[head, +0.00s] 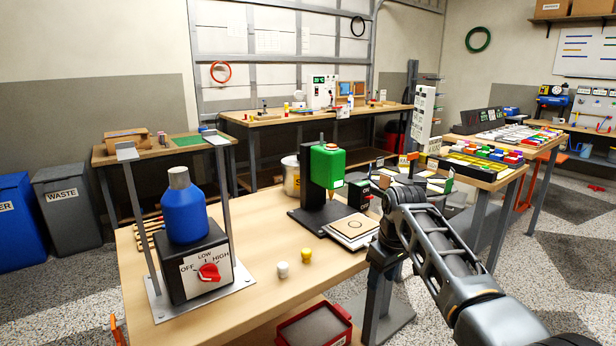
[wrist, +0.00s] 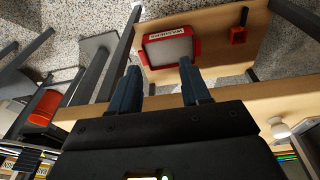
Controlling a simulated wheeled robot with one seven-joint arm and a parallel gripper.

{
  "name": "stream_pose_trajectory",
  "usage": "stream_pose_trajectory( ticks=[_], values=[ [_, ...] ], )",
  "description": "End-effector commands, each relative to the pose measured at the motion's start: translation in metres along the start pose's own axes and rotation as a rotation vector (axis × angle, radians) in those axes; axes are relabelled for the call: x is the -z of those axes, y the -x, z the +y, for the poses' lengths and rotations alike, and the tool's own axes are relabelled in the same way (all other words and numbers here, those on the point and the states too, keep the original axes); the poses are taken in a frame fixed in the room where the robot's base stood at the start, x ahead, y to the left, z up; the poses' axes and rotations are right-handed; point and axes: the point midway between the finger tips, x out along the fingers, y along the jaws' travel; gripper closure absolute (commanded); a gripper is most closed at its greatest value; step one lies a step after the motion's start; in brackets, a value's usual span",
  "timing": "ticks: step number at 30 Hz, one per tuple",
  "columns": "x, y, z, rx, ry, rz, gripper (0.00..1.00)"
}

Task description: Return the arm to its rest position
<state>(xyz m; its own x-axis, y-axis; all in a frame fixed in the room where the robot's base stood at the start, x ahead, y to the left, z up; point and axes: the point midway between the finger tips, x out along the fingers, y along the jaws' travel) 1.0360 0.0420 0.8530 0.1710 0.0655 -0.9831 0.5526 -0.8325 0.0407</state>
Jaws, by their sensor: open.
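My arm reaches in from the lower right of the head view, bent over the right end of the near wooden bench (head: 300,295). In the wrist view my gripper (wrist: 158,66) shows two dark blue-grey fingers standing well apart, with nothing between them. Beyond the fingers, apart from them, is a red tray (wrist: 197,47) with a grey inside and a white label. A red tray (head: 346,318) also shows below the bench front in the head view. In the head view the fingers cannot be made out clearly at the arm's dark end.
On the bench stand a blue bottle (head: 186,212) on a black dial box (head: 196,275), a green dispenser (head: 327,165), and small white (head: 282,269) and yellow (head: 306,255) pieces. A side table (head: 485,178) holds colourful bins. Bare bench top lies front centre.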

Motion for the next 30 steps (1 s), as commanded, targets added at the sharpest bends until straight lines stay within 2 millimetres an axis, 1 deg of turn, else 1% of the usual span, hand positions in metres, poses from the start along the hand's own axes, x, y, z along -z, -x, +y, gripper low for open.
stream_pose_trajectory(
  ticks=[1,3,6,8,9,12,14,15,18,22,26,27,29,30],
  values=[
    [-0.012,-0.026,-0.012,0.001,-0.008,0.019,0.53],
    [-0.023,-0.053,-0.025,-0.006,-0.022,0.059,0.53],
    [-0.043,-0.087,-0.043,-0.016,-0.047,0.115,0.53],
    [-0.056,-0.105,-0.055,-0.023,-0.063,0.148,0.53],
    [-0.065,-0.116,-0.063,-0.027,-0.075,0.17,0.53],
    [-0.089,-0.141,-0.083,-0.037,-0.104,0.225,0.53],
    [-0.105,-0.153,-0.095,-0.044,-0.123,0.258,0.53],
    [-0.116,-0.161,-0.103,-0.049,-0.136,0.28,0.53],
    [-0.144,-0.174,-0.123,-0.062,-0.17,0.332,0.53],
    [-0.183,-0.185,-0.149,-0.081,-0.215,0.401,0.53],
    [-0.224,-0.187,-0.173,-0.104,-0.261,0.467,0.53],
    [-0.237,-0.186,-0.18,-0.111,-0.274,0.486,0.53],
    [-0.257,-0.183,-0.191,-0.122,-0.294,0.516,0.53],
    [-0.269,-0.179,-0.197,-0.13,-0.308,0.537,0.53]
  ],
)
